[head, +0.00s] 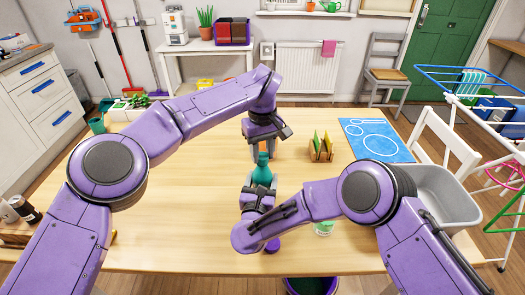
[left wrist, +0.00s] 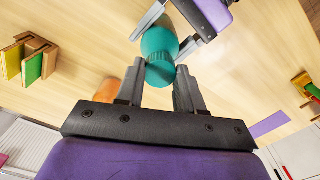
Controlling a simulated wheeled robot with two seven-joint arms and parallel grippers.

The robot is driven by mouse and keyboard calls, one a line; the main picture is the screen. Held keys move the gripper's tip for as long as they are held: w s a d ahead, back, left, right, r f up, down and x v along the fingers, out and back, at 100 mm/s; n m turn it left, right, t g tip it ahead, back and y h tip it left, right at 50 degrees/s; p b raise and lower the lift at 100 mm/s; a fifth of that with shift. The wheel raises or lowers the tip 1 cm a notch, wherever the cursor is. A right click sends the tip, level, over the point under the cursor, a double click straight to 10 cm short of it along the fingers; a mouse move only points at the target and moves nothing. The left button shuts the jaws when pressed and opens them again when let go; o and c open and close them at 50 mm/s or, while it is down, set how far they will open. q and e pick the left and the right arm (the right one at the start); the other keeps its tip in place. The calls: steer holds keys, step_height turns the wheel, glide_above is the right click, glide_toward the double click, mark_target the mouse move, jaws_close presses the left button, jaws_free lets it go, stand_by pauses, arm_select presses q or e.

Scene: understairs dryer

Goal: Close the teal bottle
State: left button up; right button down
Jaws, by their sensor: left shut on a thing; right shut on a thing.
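The teal bottle (head: 262,176) stands over the middle of the table. My right gripper (head: 261,188) is shut on its body from the near side; its fingers flank the bottle (left wrist: 159,42) in the left wrist view. My left gripper (head: 264,155) points down from above and is shut on the teal cap (left wrist: 160,74) at the bottle's top end. The cap is in line with the bottle and looks against it. I cannot tell whether it is fully seated, as the fingers and the angle hide the joint.
A wooden rack (head: 321,150) with green and yellow pieces stands right of the bottle. Beyond it lies a blue mat (head: 376,139). A grey basin (head: 447,198) is at the right edge. A small green-and-white jar (head: 323,229) is near the front. The table's left half is mostly clear.

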arm_select(q)
steer(key=m, duration=0.4)
steer(key=o, duration=1)
steer(key=shift+c, duration=0.3)
